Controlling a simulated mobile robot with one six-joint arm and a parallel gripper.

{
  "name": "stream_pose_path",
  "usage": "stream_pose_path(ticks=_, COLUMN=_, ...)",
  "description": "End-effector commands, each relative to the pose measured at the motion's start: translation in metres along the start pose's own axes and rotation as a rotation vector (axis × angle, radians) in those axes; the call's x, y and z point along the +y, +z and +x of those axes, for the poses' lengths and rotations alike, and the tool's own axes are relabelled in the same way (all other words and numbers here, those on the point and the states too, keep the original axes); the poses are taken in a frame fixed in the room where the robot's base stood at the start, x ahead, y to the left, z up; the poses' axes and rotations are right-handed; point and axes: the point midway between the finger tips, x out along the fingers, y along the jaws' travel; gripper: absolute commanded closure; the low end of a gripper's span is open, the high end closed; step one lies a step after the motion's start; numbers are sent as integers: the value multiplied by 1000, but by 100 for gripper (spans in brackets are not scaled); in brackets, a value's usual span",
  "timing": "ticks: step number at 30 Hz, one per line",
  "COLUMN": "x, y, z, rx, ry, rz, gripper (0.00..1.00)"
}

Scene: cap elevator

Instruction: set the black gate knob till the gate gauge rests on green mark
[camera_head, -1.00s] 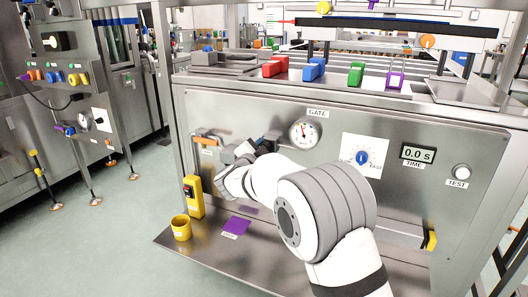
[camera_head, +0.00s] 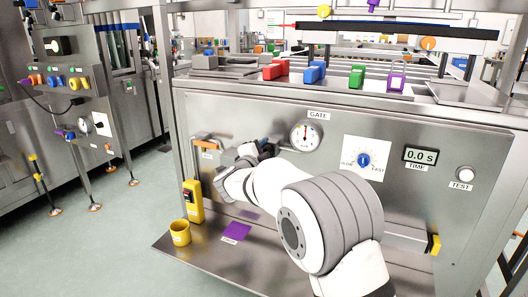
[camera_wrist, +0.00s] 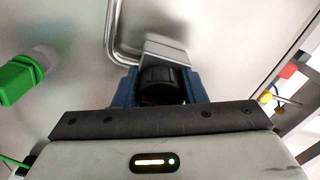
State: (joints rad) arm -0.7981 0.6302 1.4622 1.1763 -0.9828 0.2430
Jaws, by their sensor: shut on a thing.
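The black gate knob (camera_wrist: 160,88) shows in the wrist view between the two blue fingers of my gripper (camera_wrist: 160,94). My gripper is shut on it. In the head view my gripper (camera_head: 266,148) is at the panel, left of and slightly below the gate gauge, and the knob is mostly hidden by my arm. The round white gate gauge (camera_head: 306,136) sits under the GATE label. Its thin needle points roughly straight up. The green mark is too small to make out.
Right of the gauge are a blue SLOW/FAST dial (camera_head: 364,160), a TIME display (camera_head: 420,156) reading 0.0 s and a white TEST button (camera_head: 465,174). A bent metal handle (camera_wrist: 120,40) is close to my gripper. A yellow cup (camera_head: 180,233) stands on the lower shelf.

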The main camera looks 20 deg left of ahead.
Motion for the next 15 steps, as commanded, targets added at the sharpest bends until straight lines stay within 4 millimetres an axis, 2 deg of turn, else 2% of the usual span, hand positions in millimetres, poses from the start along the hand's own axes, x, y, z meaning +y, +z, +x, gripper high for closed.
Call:
stream_pose_path(ticks=4, x=4, y=2, z=-1, rx=-2, ry=6, rz=-4, gripper=85)
stream_pose_path(ticks=5, x=4, y=2, z=-1, rx=-1, ry=6, rz=-4, gripper=62)
stream_pose_path(ticks=12, x=3, y=1, z=0, rx=-1, ry=3, rz=-3, gripper=42)
stream_pose_path(ticks=15, x=2, y=0, z=0, rx=0, ry=3, rz=-3, gripper=41)
